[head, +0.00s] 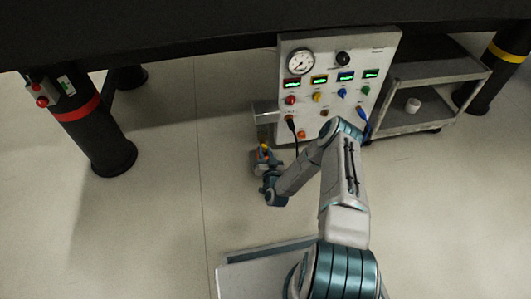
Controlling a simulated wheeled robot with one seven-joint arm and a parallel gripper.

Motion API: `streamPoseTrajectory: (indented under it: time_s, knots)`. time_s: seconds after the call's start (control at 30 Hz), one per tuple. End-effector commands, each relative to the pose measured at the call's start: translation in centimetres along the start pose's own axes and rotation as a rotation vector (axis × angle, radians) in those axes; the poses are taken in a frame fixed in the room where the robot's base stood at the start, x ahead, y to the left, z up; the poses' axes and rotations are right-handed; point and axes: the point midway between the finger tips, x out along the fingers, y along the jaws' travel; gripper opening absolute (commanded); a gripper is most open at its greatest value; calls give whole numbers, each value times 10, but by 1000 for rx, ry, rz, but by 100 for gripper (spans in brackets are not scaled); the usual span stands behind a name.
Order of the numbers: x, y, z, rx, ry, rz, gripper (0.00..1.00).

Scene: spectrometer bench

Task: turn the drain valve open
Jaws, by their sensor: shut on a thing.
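My arm reaches out from the bottom of the head view and bends left to my gripper (263,160). My gripper is low, just left of the front panel's lower edge. It is shut on a small part with a yellow top (264,148), which looks like the drain valve's handle. The fingers and wrist hide most of the valve, so its angle cannot be told. A grey metal box or bracket (265,112) stands just behind it, against the panel's left side.
A white panel (318,52) carries a gauge, lit displays, coloured knobs and black and blue cables. A grey shelf cart (420,122) with a white cup (412,105) stands right. A black leg with a red band (104,148) stands left. Floor between is clear.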

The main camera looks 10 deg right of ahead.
Motion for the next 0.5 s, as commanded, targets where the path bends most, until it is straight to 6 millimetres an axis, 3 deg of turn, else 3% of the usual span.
streamPoseTrajectory:
  time_s: [0.5]
  knots:
    - [-1,0,1,105,-2,0,1]
